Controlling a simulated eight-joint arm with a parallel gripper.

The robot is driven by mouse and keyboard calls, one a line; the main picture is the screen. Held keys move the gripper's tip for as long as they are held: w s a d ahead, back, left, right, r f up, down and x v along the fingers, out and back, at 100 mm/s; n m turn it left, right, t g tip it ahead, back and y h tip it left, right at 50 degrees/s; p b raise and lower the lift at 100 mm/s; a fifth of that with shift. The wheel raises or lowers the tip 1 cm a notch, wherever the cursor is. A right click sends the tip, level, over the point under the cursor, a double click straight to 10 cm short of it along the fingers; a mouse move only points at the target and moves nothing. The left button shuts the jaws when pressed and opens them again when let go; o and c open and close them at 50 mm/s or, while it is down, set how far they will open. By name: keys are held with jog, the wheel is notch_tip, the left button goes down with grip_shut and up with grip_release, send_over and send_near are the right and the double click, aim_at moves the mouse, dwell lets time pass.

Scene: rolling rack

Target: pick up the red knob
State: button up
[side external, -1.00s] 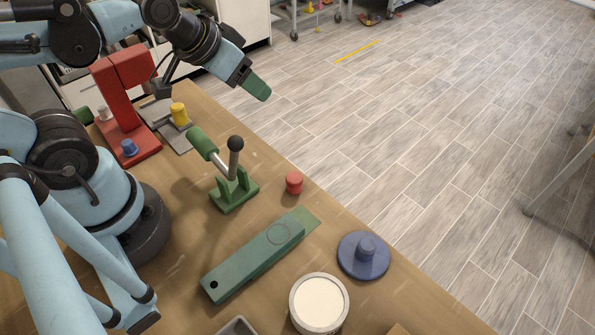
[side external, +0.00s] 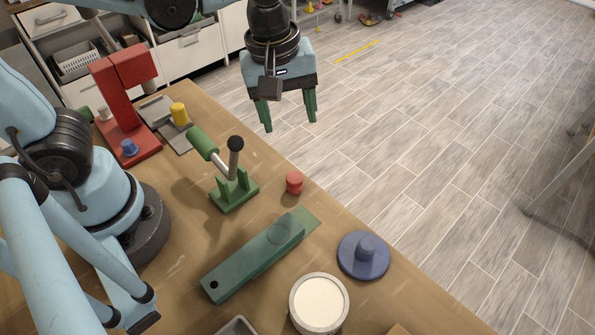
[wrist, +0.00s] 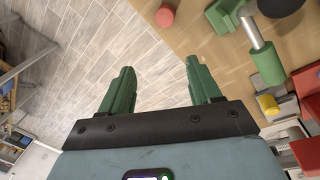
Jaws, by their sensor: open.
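The red knob (side external: 294,183) is a small cylinder standing upright on the wooden table near its right edge, to the right of the green lever stand. It also shows in the wrist view (wrist: 165,16) at the top centre. My gripper (side external: 290,126) is open and empty, with green fingers pointing down. It is raised and appears beyond the table edge, above and behind the knob in the side view. In the wrist view its two fingers (wrist: 162,80) are spread apart, and the knob lies beyond their tips.
The green lever stand (side external: 233,192) with its tall black-knobbed lever stands close left of the knob. A long green block (side external: 250,262), a blue knobbed disc (side external: 364,262) and a white-filled round tub (side external: 345,307) lie nearer the camera. A red press (side external: 115,98) and yellow knob (side external: 180,112) stand at the back left.

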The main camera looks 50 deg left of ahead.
jog(key=d+n+g, duration=0.1)
jog(key=d+n, duration=0.2)
send_over(294, 176)
jog(key=shift+n+g+y, duration=0.3)
jog(key=f, duration=0.7)
jog(key=shift+w+d+f, duration=0.25)
jog(key=shift+w+d, duration=0.05)
jog(key=shift+w, duration=0.05)
jog(key=shift+s+a+f, duration=0.15)
jog(key=shift+s+f, duration=0.05)
jog(key=shift+f, duration=1.15)
jog(key=shift+s+a+f, duration=0.15)
jog(key=shift+f, duration=1.15)
jog(key=shift+c, duration=0.4)
jog(key=c, duration=1)
jog(key=shift+r, duration=0.1)
jog(key=shift+c, duration=0.2)
jog(key=shift+r, duration=4.9)
